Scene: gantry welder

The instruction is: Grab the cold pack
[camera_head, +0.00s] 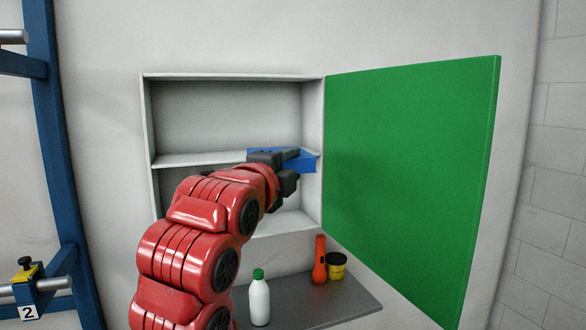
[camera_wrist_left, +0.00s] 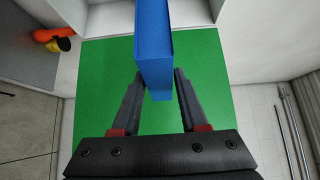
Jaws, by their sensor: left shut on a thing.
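The cold pack (camera_head: 306,161) is a blue flat block in front of the open wall cabinet, at the height of its middle shelf. My left gripper (camera_head: 291,167) reaches it from the left and is shut on it. In the left wrist view the blue cold pack (camera_wrist_left: 153,50) stands between the two dark fingers of my left gripper (camera_wrist_left: 157,85), its far end running up out of the picture. The gripper and arm hide part of the pack in the head view. My right gripper is not in view.
The grey cabinet (camera_head: 147,120) has its green door (camera_head: 410,170) swung open to the right. Below, a dark shelf (camera_head: 340,305) holds a white bottle with a green cap (camera_head: 260,302), an orange flashlight (camera_head: 319,262) and a yellow jar with a black lid (camera_head: 336,270). A blue frame (camera_head: 55,150) stands left.

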